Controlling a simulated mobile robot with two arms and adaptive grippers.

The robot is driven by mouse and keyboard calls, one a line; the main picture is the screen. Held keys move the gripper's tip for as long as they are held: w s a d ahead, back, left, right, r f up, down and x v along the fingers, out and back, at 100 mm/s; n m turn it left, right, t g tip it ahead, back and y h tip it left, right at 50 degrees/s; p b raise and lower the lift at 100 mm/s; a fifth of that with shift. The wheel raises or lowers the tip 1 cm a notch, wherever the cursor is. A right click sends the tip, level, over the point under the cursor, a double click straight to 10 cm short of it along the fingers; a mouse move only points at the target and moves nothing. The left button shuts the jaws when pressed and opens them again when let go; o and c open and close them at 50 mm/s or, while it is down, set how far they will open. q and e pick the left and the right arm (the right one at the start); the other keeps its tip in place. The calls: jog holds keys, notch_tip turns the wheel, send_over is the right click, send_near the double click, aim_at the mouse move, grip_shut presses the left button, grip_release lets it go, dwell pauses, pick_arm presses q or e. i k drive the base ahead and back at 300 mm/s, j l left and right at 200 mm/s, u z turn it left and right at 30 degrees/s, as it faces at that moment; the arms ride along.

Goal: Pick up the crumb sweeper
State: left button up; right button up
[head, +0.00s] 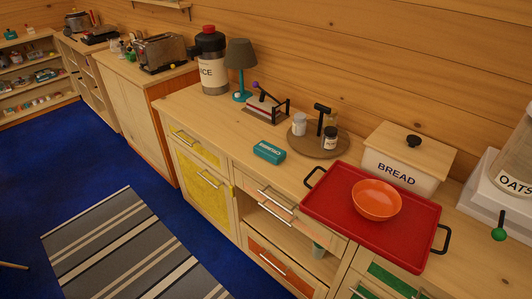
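A small teal block-shaped item with pale marking on its side (269,152) lies on the wooden counter near its front edge. It looks like the crumb sweeper, but it is too small to be sure. Nothing rests on it, and the counter around it is bare. Neither of my grippers is in the head view.
A round tray (304,146) with jars and a black handle stands right of the teal item. A napkin holder (266,108) and lamp (241,60) are behind. A red tray (325,205) with an orange bowl (377,199) and a bread box (402,174) are further right.

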aim_at(272, 154)
jog(key=u, duration=3.2)
jog(key=z, duration=3.65)
jog(key=i+j+z, duration=0.25)
jog(key=j, duration=0.15)
jog(key=j+z, duration=0.3)
jog(key=i+j+z, duration=0.25)
jog(key=j, duration=0.3)
jog(key=k+l, duration=0.05)
jog(key=k, duration=0.05)
